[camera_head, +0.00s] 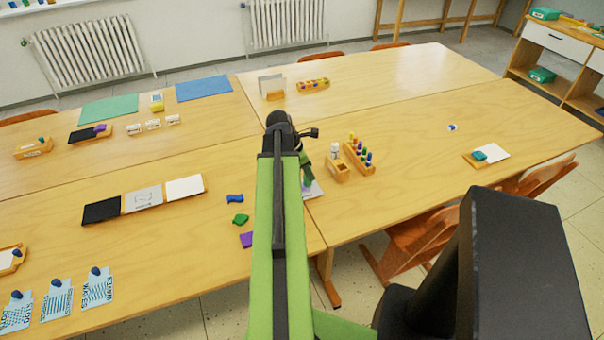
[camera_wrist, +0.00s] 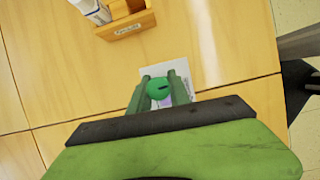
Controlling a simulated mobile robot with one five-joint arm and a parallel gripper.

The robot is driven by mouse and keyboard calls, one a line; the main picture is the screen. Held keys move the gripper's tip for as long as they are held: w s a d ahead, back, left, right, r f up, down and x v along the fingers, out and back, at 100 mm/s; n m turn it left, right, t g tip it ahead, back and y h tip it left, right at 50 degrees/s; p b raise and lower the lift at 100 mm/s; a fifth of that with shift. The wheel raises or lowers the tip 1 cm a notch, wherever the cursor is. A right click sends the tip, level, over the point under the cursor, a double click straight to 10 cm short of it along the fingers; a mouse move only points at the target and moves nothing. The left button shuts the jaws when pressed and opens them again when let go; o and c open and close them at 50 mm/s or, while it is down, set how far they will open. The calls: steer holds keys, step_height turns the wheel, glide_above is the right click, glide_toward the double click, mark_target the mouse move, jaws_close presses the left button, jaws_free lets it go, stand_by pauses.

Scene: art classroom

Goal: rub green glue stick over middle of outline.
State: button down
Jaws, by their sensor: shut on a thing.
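My gripper (camera_head: 307,172) is shut on the green glue stick, whose round green end (camera_wrist: 159,89) shows between the two green fingers in the wrist view (camera_wrist: 164,80). The white card (camera_wrist: 184,51) lies on the table beneath and just beyond the fingers. A purple patch on it shows between the fingers; most of the outline is hidden by the gripper and stick. In the head view the card (camera_head: 315,190) is partly hidden by my arm. I cannot tell whether the stick's lower end touches the card.
A small labelled wooden holder (camera_head: 339,174) with a white bottle (camera_head: 335,150) stands just beyond the card. A rack of coloured pegs or markers (camera_head: 358,156) is beside it. The card lies near the table's front edge, with chairs (camera_head: 425,240) below.

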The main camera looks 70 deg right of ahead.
steer(key=shift+s+d, duration=0.1)
steer(key=shift+s, duration=0.05)
steer(key=shift+w+a+f, duration=0.1)
steer(key=shift+w+a, duration=0.9)
steer(key=shift+w, duration=0.05)
steer(key=shift+w+a, duration=1.05)
steer(key=shift+w, duration=0.1)
steer(key=shift+r, duration=0.2)
step_height(320, 180, up, 6)
steer(key=p, duration=0.6)
steer(key=shift+d+f, duration=0.1)
step_height(320, 180, up, 3)
steer(key=p, duration=0.3)
